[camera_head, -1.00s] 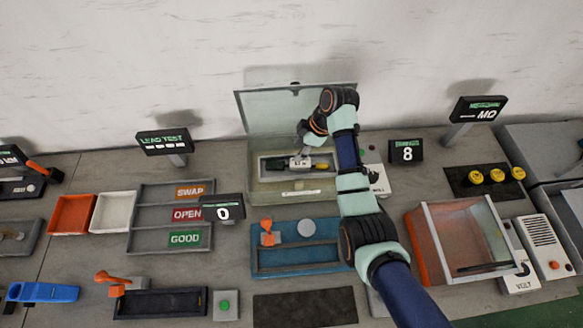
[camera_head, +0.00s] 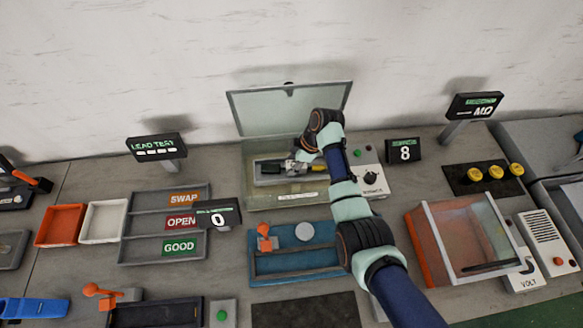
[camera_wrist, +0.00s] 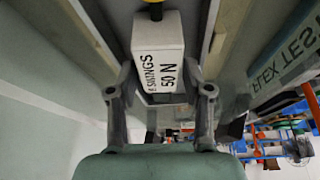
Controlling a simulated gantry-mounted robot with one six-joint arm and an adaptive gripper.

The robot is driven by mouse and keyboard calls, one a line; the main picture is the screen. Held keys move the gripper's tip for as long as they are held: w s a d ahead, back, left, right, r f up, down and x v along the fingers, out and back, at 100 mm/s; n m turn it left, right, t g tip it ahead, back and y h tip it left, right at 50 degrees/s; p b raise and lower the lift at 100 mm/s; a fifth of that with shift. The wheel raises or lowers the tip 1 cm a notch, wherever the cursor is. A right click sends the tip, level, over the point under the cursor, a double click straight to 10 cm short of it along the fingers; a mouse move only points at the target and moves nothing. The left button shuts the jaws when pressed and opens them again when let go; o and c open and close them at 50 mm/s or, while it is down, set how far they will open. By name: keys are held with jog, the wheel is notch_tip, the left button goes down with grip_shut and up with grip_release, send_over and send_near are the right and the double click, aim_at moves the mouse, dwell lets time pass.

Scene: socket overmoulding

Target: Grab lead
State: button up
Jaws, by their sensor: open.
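In the wrist view a white block (camera_wrist: 158,52) printed "50 N" lies between my fingers, with a yellow piece (camera_wrist: 155,12) at its far end. My open gripper (camera_wrist: 166,92) has one finger on each side of the block's near end. I cannot tell whether they touch it. In the head view my gripper (camera_head: 297,167) is inside the open, clear-lidded box (camera_head: 255,196), over the block. A dark piece (camera_head: 268,167) shows to its left and the yellow end (camera_head: 318,168) to its right. I cannot make out a separate lead; the gripper covers part of this assembly.
The raised lid (camera_head: 290,108) stands behind my gripper. A control unit with a knob (camera_head: 370,180) is right of the box. A blue fixture (camera_head: 290,265) with an orange clamp lies in front. Sorting trays (camera_head: 150,222) and a counter display (camera_head: 218,217) stand to the left.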

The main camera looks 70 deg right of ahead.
aim_at(293, 164)
grip_shut()
notch_tip(293, 164, up, 20)
jog(key=p, duration=0.5)
jog(key=shift+p, duration=0.3)
